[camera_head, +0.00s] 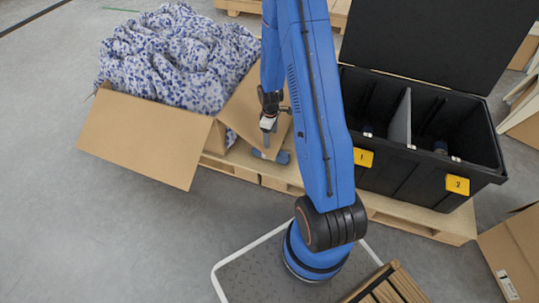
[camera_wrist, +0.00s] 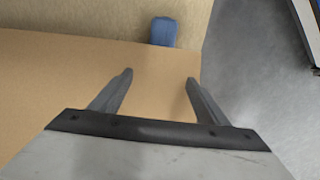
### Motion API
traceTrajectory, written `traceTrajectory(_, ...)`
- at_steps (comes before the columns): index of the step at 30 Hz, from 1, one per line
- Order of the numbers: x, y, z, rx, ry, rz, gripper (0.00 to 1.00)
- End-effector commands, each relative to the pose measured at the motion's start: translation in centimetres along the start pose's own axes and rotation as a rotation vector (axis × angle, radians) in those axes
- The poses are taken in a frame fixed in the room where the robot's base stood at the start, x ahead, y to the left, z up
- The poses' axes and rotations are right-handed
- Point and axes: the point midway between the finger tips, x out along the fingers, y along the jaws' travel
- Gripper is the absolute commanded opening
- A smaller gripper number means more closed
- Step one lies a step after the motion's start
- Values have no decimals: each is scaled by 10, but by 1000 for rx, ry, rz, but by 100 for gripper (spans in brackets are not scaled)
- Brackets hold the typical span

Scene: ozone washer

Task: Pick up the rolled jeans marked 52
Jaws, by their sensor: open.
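A blue rolled bundle, which looks like rolled jeans (camera_head: 283,157), lies on the wooden pallet between the cardboard box and the black bin. In the wrist view, a blue piece (camera_wrist: 164,31) shows at the top, just past the edge of a cardboard flap. No number 52 can be read on it. My gripper (camera_head: 267,141) points down close above the bundle in the head view, and its fingers partly cover it. In the wrist view my gripper (camera_wrist: 159,77) is open and empty, with the brown flap (camera_wrist: 60,75) behind its fingers.
The cardboard box (camera_head: 150,135), filled with blue-and-white cloth (camera_head: 180,60), stands left, its flap beside my gripper. The black two-compartment bin (camera_head: 400,185), labelled 1 and 2, stands right with its lid open. Both rest on pallets (camera_head: 440,228). Open floor (camera_head: 100,230) lies left.

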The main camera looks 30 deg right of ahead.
Motion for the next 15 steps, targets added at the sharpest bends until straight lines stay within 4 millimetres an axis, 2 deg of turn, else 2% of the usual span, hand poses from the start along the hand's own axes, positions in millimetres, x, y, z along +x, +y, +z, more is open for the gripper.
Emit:
traceTrajectory(9, 46, -1, 1, 0, -3, -3, 69)
traceTrajectory(15, 69, 0, 0, 0, -2, -1, 69)
